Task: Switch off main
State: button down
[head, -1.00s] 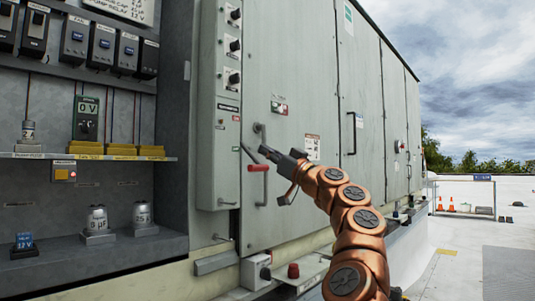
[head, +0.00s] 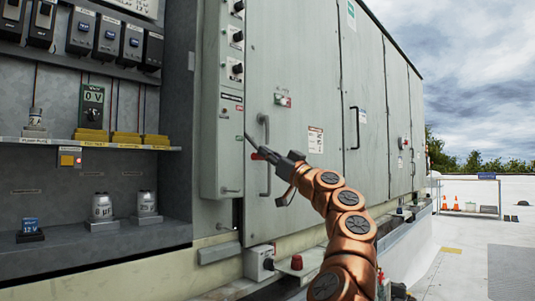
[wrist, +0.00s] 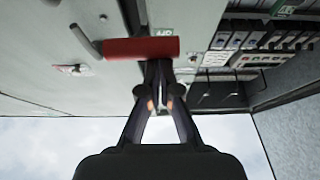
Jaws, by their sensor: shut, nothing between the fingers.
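The main switch is a grey lever with a red grip (head: 256,157) on the side of the narrow grey control box (head: 208,150). The lever slopes down to the right from the box, and my gripper partly hides the red grip in the head view. My gripper (head: 268,152) is shut and empty, with its tips at the grip. In the wrist view, which looks upside down, the red grip (wrist: 140,48) lies across just beyond the shut fingertips (wrist: 158,66). I cannot tell whether they touch. A small OFF label (wrist: 164,32) shows behind the grip.
A vertical door handle (head: 265,145) stands close behind my gripper on the cabinet door (head: 300,90). An open bay with a shelf (head: 100,146) of small devices is at the left. A ledge with a red knob (head: 296,262) lies below. The roof at the right is open.

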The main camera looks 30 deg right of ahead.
jog(key=shift+w+a+f, duration=0.1)
jog(key=shift+w+f, duration=0.25)
jog(key=shift+f, duration=0.2)
jog(key=shift+w+a+f, duration=0.1)
jog(key=shift+w+f, duration=0.2)
jog(key=shift+f, duration=0.25)
jog(key=shift+s+r, duration=0.1)
notch_tip(320, 180, up, 5)
jog(key=s+d+p, duration=0.1)
jog(key=s+p, duration=0.2)
jog(key=s+d+f+b, duration=0.1)
jog(key=s+f+b, duration=0.3)
jog(key=s+f, duration=0.2)
jog(key=shift+d+f+b, duration=0.3)
jog(key=shift+d+f, duration=0.1)
jog(key=shift+f, duration=0.5)
